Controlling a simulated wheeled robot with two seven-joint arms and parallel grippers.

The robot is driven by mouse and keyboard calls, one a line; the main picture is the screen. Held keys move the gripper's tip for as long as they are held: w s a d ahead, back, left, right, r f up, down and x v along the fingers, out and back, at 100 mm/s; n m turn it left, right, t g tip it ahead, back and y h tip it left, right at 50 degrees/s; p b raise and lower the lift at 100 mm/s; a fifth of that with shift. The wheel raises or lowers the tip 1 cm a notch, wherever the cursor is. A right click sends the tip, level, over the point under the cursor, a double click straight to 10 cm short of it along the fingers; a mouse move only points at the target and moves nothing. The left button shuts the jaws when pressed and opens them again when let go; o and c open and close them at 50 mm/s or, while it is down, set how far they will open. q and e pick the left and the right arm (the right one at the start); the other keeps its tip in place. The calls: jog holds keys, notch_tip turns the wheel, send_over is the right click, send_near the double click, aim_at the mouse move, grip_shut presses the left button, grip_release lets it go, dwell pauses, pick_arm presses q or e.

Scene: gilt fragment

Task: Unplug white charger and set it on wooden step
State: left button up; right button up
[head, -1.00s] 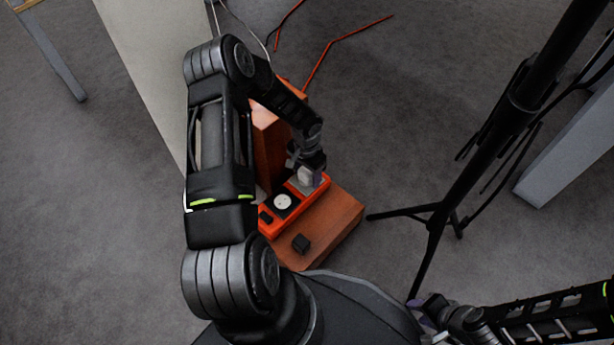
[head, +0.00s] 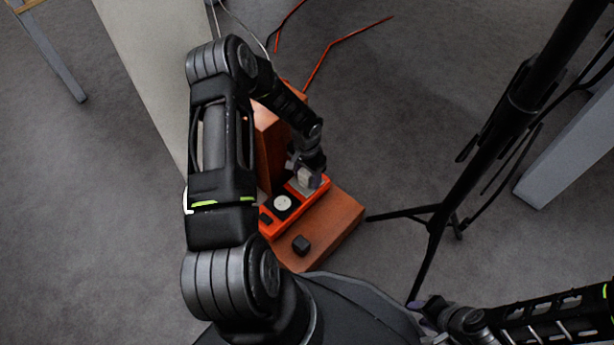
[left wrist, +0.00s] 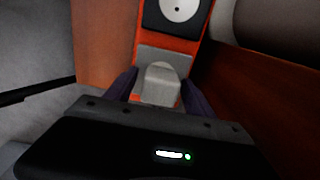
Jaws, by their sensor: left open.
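The white charger (head: 305,177) sits on the orange power strip (head: 267,227), at the strip's far right end. My left gripper (head: 309,174) is down at the charger. In the left wrist view the charger (left wrist: 160,80) stands between the two dark purple fingers of the open gripper (left wrist: 160,88), one on each side; I cannot tell whether they touch it. The wooden step (head: 335,222) is the low reddish-brown board in front of the strip. My right gripper (head: 425,306) is at the lower right, away from these things; its jaws are too small to read.
A small black block (head: 301,244) lies on the step. A round white socket (head: 283,203) is on the strip beside the charger. A taller wooden block (head: 270,150) stands behind the strip. A black tripod stand (head: 432,225) is to the right. Bare step surface shows at its right.

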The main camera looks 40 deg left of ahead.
aim_at(307, 172)
pick_arm(q)
jog(key=shift+c, duration=0.4)
grip_shut()
dwell(0.4)
jog(key=shift+r, duration=0.15)
jog(key=shift+r+p, duration=2.2)
jog(key=shift+r, duration=0.65)
